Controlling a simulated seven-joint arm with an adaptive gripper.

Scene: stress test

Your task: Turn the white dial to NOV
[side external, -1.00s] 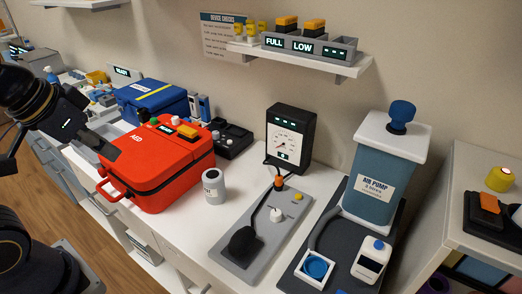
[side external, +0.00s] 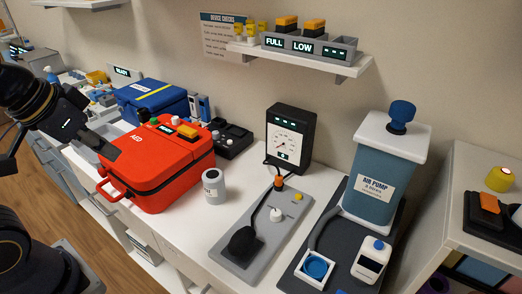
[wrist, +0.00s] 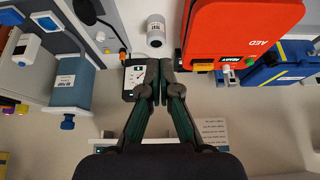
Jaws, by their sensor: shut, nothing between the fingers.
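No label reading NOV is legible, and I cannot tell for sure which knob is the white dial. One white knob (side external: 277,214) stands on the grey panel (side external: 262,238); a small white knob also shows in the wrist view (wrist: 101,36). Another white knob (side external: 176,121) sits on top of the red AED case (side external: 150,165). My gripper (wrist: 160,66) is shut and empty. In the side view my gripper (side external: 112,150) is at the left, beside the AED case and well away from the grey panel.
A grey canister (side external: 213,187) stands between the AED case and the panel. The black gauge box (side external: 289,137) is behind the panel, with the blue air pump (side external: 377,178) to its right. A shelf (side external: 300,58) hangs above. A blue case (side external: 152,100) is behind the AED case.

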